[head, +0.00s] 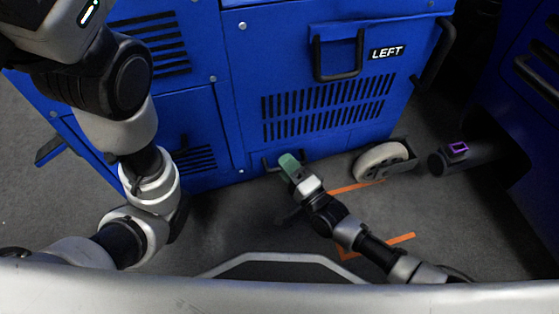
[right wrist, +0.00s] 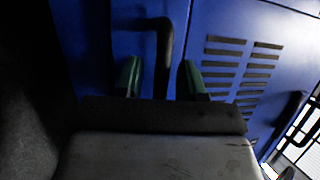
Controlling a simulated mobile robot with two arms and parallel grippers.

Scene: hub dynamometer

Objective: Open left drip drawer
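The blue cabinet marked LEFT (head: 387,52) has a low front strip, seemingly the drip drawer (head: 335,143), below its slotted vent. A small black handle (head: 267,162) is on this low strip, partly hidden by my right gripper (head: 285,160). In the right wrist view, the black bar of the handle (right wrist: 163,60) stands between the two green fingers of the right gripper (right wrist: 160,78). The fingers are apart, with gaps beside the bar. The drawer front looks flush with the cabinet. My left arm shows at the left, but its gripper is not visible.
A larger black handle (head: 338,74) sits higher on the cabinet front. A caster wheel (head: 383,160) stands right of the drawer, near orange floor marks (head: 355,187). A dark cylinder (head: 470,155) lies further right, near another blue cabinet (head: 530,100). Grey floor before the drawer is mostly clear.

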